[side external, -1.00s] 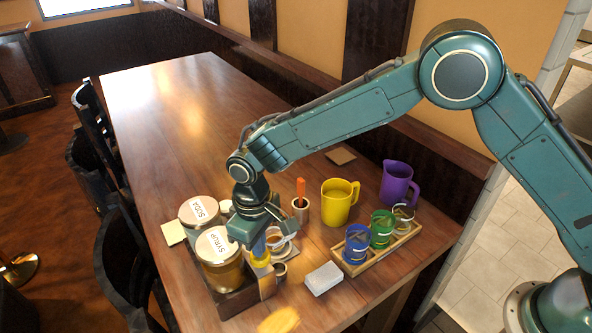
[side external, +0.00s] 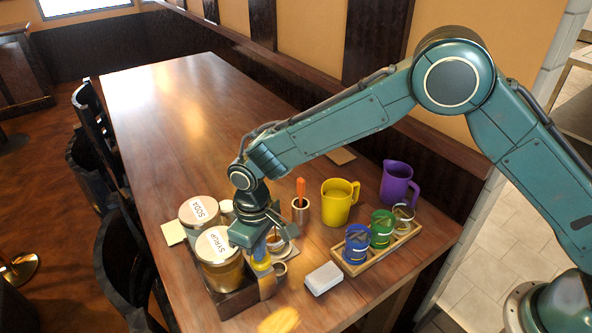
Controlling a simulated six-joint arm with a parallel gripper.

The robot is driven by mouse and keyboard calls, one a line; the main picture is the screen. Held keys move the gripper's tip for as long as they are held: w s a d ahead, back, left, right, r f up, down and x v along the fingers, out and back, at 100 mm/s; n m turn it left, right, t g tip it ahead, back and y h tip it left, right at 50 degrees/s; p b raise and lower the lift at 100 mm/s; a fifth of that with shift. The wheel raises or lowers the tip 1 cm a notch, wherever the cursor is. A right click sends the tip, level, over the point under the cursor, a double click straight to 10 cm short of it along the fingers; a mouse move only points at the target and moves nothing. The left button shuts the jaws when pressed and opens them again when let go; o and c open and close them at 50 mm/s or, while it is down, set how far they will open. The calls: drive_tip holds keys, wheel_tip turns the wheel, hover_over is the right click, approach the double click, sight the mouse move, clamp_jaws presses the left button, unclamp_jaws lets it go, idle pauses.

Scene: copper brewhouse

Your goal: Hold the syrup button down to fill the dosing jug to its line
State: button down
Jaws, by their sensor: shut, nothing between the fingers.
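The syrup container (side external: 219,259), a jar of amber liquid with a pale lid marked SYRUP, stands at the near left of the table in a dark dispenser base (side external: 236,305). The soda container (side external: 199,212), with a lid marked SODA, is just behind it. My gripper (side external: 259,255) is shut and points down beside the syrup jar, over a yellow part (side external: 262,267) that looks like the syrup button. I cannot tell whether it touches or presses it. A pale ringed vessel (side external: 281,268), perhaps the dosing jug, is partly hidden behind the gripper. Its level and line are not readable.
A yellow jug (side external: 338,203), a purple jug (side external: 397,183) and a wooden tray (side external: 381,255) with blue and green cups stand to the right. A metal pot (side external: 300,211) holds an orange-handled tool. A white block (side external: 323,279) lies in front. The far table is clear.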

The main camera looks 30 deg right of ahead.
drive_tip(key=shift+r, duration=2.85)
drive_tip(key=shift+d+r, duration=0.2)
drive_tip(key=shift+r, duration=0.1)
drive_tip(key=s+d+r+m+t, duration=0.15)
drive_tip(key=s+d+r, duration=0.25)
drive_tip(key=d+r, duration=0.5)
drive_tip(key=s+d+r+m+t, duration=0.15)
drive_tip(key=s+d+r, duration=0.25)
drive_tip(key=d+r, duration=0.55)
drive_tip(key=s+d+m+t, duration=0.1)
drive_tip(key=s+d, duration=0.4)
drive_tip(key=s, duration=0.4)
drive_tip(key=s+d+r+m+t, duration=0.1)
drive_tip(key=s+d+m, duration=0.1)
drive_tip(key=s+d, duration=0.4)
drive_tip(key=s, duration=0.3)
drive_tip(key=shift+s+d+r+t, duration=0.25)
drive_tip(key=shift+s+d+t, duration=0.05)
drive_tip(key=shift+s, duration=0.05)
